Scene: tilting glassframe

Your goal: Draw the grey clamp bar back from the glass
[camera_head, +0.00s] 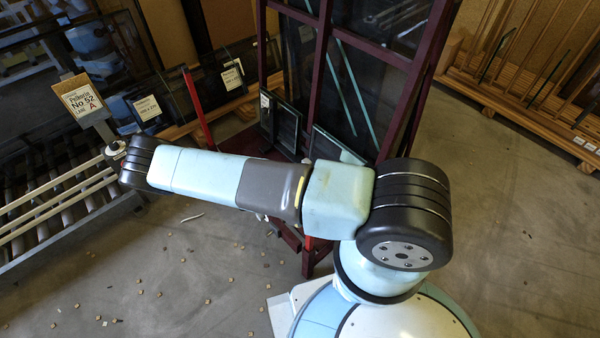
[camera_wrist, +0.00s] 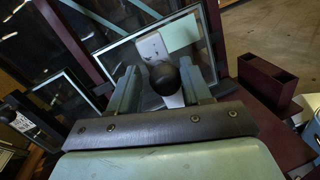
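In the wrist view my gripper (camera_wrist: 158,82) is open, its two teal fingers spread apart. A dark round knob (camera_wrist: 164,77) shows between the fingertips, nearer the right finger, with a gap on its left. I cannot tell whether it touches the right finger. A pale grey bar (camera_wrist: 151,46) rises behind the knob, in front of a framed glass pane (camera_wrist: 120,55). The bar looks close to the glass; contact cannot be told. In the head view my arm hides the gripper, knob and bar.
A dark red frame (camera_head: 318,90) holding glass stands behind my arm. A dark red open box (camera_wrist: 267,82) is right of the gripper. A roller conveyor (camera_head: 60,205) is at left, a wooden rack (camera_head: 520,90) at right. Small chips lie on the floor (camera_head: 190,285).

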